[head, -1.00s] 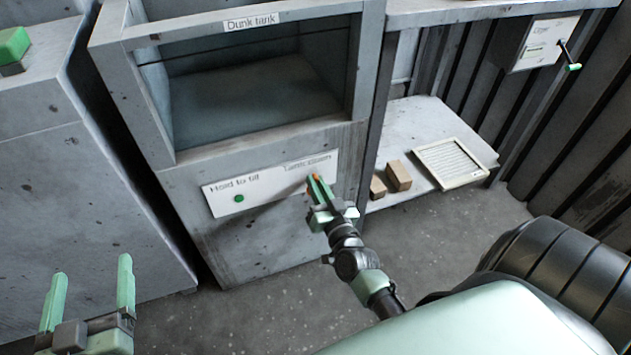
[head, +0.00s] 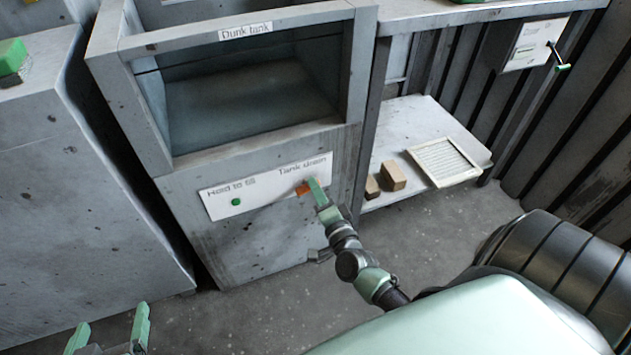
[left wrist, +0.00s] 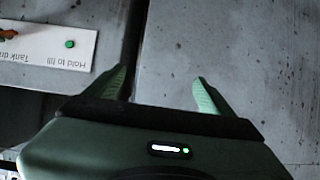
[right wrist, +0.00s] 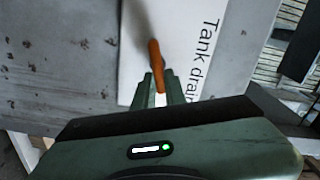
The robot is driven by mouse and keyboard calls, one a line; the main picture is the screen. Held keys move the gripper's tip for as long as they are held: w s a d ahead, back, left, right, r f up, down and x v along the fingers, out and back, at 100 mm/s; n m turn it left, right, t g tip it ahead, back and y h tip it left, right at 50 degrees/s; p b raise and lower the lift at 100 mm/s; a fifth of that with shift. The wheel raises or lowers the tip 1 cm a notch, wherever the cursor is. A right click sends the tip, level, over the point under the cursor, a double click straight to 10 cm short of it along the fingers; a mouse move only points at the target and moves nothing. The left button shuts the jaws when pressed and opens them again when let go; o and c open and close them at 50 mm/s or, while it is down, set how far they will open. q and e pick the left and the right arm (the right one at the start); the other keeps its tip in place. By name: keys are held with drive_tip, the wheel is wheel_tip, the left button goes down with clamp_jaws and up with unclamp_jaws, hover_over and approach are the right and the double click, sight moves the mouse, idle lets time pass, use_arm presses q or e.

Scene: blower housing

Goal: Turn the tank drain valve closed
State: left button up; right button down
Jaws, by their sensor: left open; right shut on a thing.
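The tank drain valve's orange handle (head: 303,188) is on the white panel (head: 222,205) at the front of the dunk tank, below the "Tank drain" label. In the right wrist view the handle (right wrist: 155,54) lies roughly in line with the label's text. My right gripper (head: 315,187) is shut on the handle; in the right wrist view its fingertips (right wrist: 157,85) are close together around the lower end. The fingers partly hide the valve. My left gripper (head: 112,325) is open and empty at the bottom left; its spread fingers (left wrist: 160,82) show in the left wrist view.
A green "Hold to fill" button (head: 236,201) is left of the valve on the panel. A grey cabinet (head: 70,170) stands left of the tank. A low shelf (head: 410,118) at right holds brown blocks (head: 393,178) and a slatted tray (head: 443,162). Floor in front is clear.

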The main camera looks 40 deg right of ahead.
use_arm(q)
drive_tip(key=shift+w+d+r+t+h+b, duration=0.15)
drive_tip(key=shift+w+d+r+t, duration=0.1)
drive_tip(key=shift+w+r+t, duration=0.4)
drive_tip(key=shift+w+d+r+t+h+b, duration=0.2)
drive_tip(key=shift+w+r+t, duration=0.15)
drive_tip(key=shift+r, duration=0.5)
use_arm(e)
drive_tip(key=shift+f+m, duration=0.15)
drive_tip(key=shift+m, duration=0.8)
drive_tip(key=shift+f+m, duration=0.15)
drive_tip(key=shift+m, duration=0.8)
drive_tip(key=c, duration=1.5)
unclamp_jaws()
drive_tip(key=shift+o, duration=0.2)
use_arm(q)
drive_tip(key=s+f+g, duration=0.1)
drive_tip(key=f, duration=0.1)
drive_tip(key=s+a+f+g+y+p, duration=0.1)
drive_tip(key=s+f+g, duration=0.1)
drive_tip(key=shift+s+a+f, duration=0.1)
drive_tip(key=shift+a+f, duration=0.1)
drive_tip(key=shift+f, duration=0.05)
use_arm(e)
drive_tip(key=v, duration=0.7)
drive_tip(key=shift+s, duration=0.4)
